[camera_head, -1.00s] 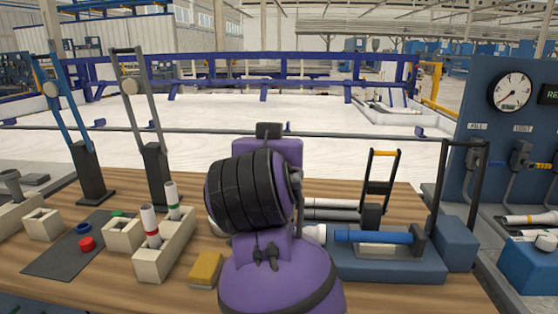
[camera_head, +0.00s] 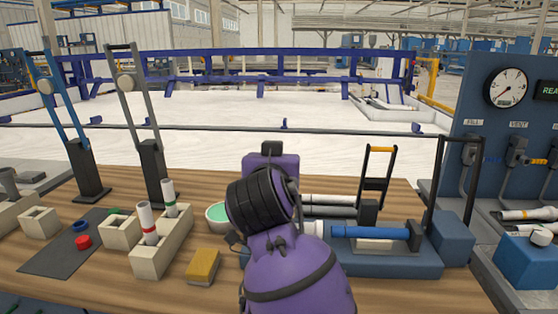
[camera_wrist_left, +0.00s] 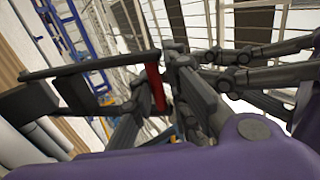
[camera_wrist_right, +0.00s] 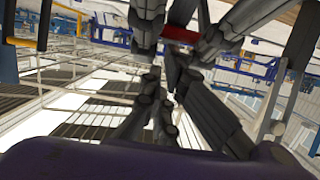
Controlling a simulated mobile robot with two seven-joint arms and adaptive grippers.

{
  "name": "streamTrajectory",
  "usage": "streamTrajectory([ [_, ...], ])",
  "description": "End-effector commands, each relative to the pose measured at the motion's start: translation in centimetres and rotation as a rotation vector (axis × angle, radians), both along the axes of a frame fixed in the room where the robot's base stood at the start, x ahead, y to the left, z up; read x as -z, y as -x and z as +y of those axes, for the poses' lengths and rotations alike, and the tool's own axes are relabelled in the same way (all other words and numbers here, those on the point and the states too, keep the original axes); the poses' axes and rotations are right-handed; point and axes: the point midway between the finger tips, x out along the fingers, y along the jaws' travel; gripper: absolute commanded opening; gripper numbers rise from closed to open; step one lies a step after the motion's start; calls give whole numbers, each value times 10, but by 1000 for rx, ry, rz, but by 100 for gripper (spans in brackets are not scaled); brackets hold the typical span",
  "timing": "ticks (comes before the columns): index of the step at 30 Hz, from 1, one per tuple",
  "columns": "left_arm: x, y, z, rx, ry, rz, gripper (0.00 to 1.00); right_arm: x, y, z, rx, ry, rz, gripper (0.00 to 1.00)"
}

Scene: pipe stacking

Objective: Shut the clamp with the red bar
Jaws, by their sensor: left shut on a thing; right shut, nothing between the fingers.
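In the left wrist view the red bar (camera_wrist_left: 156,88) spans the dark frame of its clamp (camera_wrist_left: 88,67). My left gripper (camera_wrist_left: 172,76) is at the red bar and shut on it. The right wrist view also shows the red bar (camera_wrist_right: 181,34), near the top edge. My right gripper (camera_wrist_right: 174,78) is shut and empty, just below the bar in that picture. In the head view a purple arm link of mine (camera_head: 290,265) stands in the middle. Neither gripper nor the red bar shows there.
A taller black frame (camera_head: 458,165) rises at the right.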

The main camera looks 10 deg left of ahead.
Motion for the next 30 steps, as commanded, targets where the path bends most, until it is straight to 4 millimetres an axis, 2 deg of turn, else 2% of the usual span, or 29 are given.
streamTrajectory([
  [1,7,-2,1,-2,0,17,0,0,0,0,0,0,0,0],
  [5,7,-2,1,-2,0,17,0,2,1,0,0,0,-2,0],
  [12,7,-2,1,-2,0,16,0,18,13,0,-1,-1,-44,0],
  [21,4,-2,1,-1,0,10,0,22,14,0,1,2,-46,0],
  [22,4,-2,1,-1,0,10,15,22,14,0,2,4,-46,0],
  [25,3,-1,0,-1,0,7,28,21,14,-1,2,3,-48,0],
  [30,1,-1,0,-1,1,3,29,19,14,-1,3,2,-53,0],
])
